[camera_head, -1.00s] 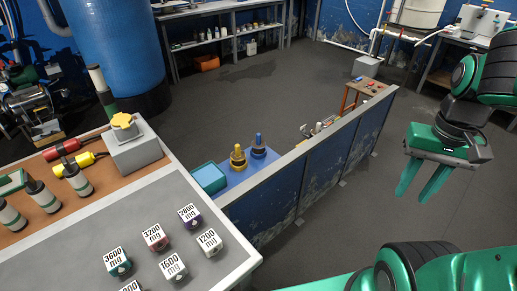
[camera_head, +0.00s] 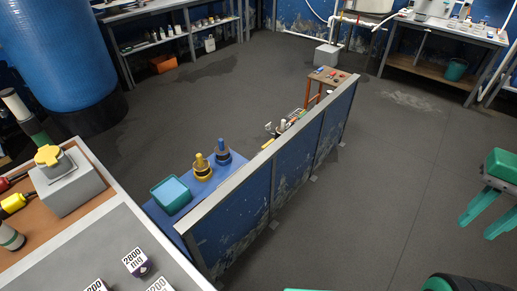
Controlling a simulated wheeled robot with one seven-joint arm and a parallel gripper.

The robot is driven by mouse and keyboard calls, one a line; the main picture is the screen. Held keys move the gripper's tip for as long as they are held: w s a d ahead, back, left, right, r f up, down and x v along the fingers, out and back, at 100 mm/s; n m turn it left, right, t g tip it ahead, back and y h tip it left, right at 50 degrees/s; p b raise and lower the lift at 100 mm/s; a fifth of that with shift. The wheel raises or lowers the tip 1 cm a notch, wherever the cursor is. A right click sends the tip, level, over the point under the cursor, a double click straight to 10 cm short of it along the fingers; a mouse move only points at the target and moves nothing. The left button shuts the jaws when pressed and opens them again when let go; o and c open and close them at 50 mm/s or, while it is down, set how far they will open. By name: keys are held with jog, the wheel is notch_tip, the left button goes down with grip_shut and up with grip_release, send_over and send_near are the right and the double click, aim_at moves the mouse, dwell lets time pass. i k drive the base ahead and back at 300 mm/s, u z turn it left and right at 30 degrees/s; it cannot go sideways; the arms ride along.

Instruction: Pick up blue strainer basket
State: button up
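A blue piece with an upright knob and a dark band (camera_head: 222,153) stands on a blue bench top behind the low partition. It may be the blue strainer basket, but it is too small to be sure. A similar yellow piece (camera_head: 202,168) stands just to its left. A teal tray with a light blue inside (camera_head: 163,203) sits farther left on the same top. My gripper (camera_head: 478,229) is at the right edge, partly cut off, with its two green fingers apart and nothing between them. It is far from the bench, across the partition.
The blue partition (camera_head: 262,207) runs between the bench and the open floor on the right. A counter with labelled weight blocks (camera_head: 136,262) and a grey box with a yellow knob (camera_head: 67,180) fills the lower left. A small wooden stool (camera_head: 327,84) stands beyond the partition.

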aim_at(222, 150)
jog(key=z, duration=1.1)
jog(key=i, duration=2.5)
jog(key=u, duration=3.5)
